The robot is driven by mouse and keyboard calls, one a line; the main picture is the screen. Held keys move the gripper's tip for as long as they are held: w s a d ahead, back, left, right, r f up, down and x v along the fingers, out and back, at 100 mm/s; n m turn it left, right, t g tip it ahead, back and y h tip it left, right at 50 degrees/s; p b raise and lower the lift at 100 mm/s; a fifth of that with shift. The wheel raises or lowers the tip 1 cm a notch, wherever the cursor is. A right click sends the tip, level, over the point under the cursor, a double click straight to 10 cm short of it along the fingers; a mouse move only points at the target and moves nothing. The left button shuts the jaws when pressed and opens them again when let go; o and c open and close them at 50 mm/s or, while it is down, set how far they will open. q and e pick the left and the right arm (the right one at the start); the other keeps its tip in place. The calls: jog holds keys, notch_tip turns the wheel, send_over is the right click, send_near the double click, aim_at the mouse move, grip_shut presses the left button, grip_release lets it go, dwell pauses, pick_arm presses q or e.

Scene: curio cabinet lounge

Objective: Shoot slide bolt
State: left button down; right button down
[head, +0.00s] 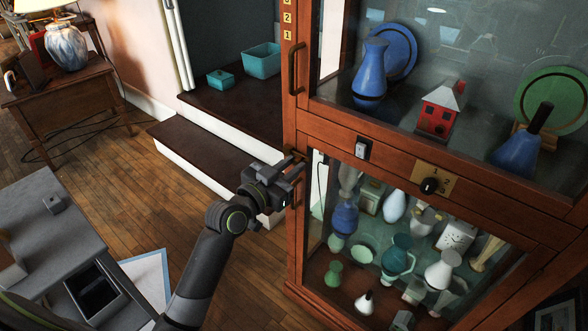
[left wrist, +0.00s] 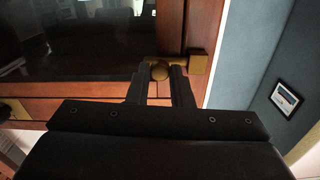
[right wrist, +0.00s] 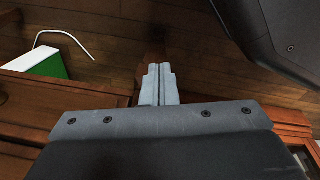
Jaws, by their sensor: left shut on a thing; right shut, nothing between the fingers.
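A brass slide bolt (left wrist: 197,64) is fixed to the cabinet's wooden frame in the left wrist view, its round knob (left wrist: 159,71) at the left end. My left gripper (left wrist: 159,82) is shut on the knob, with one finger on each side. In the head view, my left gripper (head: 290,176) reaches the left edge of the wooden cabinet (head: 297,203) and hides most of the bolt. My right gripper (right wrist: 159,84) is shut and empty in the right wrist view, above a dark wooden floor. It is not seen in the head view.
The cabinet has a door handle (head: 292,70), a light switch (head: 362,149) and a brass dial plate (head: 432,186). Vases stand behind glass. Dark steps (head: 205,147) with teal boxes are behind my left arm. A lamp table (head: 60,97) stands far left.

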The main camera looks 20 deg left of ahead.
pick_arm(q)
jog(key=shift+r, duration=0.1)
jog(key=c, duration=1.6)
grip_release()
jog(key=shift+c, duration=0.2)
jog(key=o, duration=0.4)
jog(key=shift+w+a, duration=0.1)
jog(key=shift+a, duration=0.2)
jog(key=shift+c, duration=0.2)
jog(key=shift+d, duration=0.1)
pick_arm(e)
jog(key=shift+s+d+f, duration=0.1)
jog(key=shift+s+d, duration=0.1)
jog(key=shift+s, duration=0.4)
pick_arm(q)
jog(key=shift+s, duration=0.25)
jog(key=v, duration=1.7)
pick_arm(e)
jog(key=shift+w+a+r, duration=0.15)
jog(key=shift+w+r, duration=0.2)
jog(key=shift+w, duration=0.2)
